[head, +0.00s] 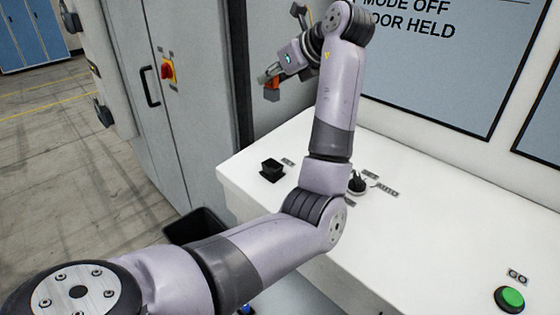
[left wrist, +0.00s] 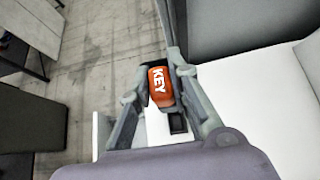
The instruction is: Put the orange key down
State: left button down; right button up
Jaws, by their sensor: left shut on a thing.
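The orange key (head: 271,92) is held up in the air over the far left part of the white console. My left gripper (head: 270,78) is shut on it. In the left wrist view the key (left wrist: 160,88) shows the word KEY between the two fingers. A small black square holder (head: 271,170) stands on the console below the key. It also shows in the left wrist view (left wrist: 178,123), just past the key. A dark rotary switch (head: 357,184) beside an AUTO label is partly behind my left arm. My right gripper is not in view.
The white console top (head: 430,225) is mostly bare, with a green GO button (head: 509,298) at the right. A grey cabinet (head: 190,90) stands at the left. A black bin (head: 198,224) sits below the console's left edge. A wall panel (head: 440,75) reads MODE OFF.

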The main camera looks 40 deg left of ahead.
pick_arm(q)
jog(key=shift+s+d+f+p, duration=0.15)
jog(key=shift+f+p, duration=0.5)
jog(key=shift+f, duration=4.15)
jog(key=shift+s+a+f+p, duration=0.15)
jog(key=shift+f+p, duration=0.45)
jog(key=shift+f, duration=4.15)
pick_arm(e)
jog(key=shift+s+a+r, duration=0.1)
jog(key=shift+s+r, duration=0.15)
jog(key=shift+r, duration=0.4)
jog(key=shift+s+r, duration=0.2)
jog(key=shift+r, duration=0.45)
pick_arm(q)
jog(key=shift+d, duration=0.1)
jog(key=shift+f+p, duration=0.4)
jog(key=shift+p, duration=0.15)
jog(key=shift+f, duration=0.2)
jog(key=c, duration=1.5)
grip_release()
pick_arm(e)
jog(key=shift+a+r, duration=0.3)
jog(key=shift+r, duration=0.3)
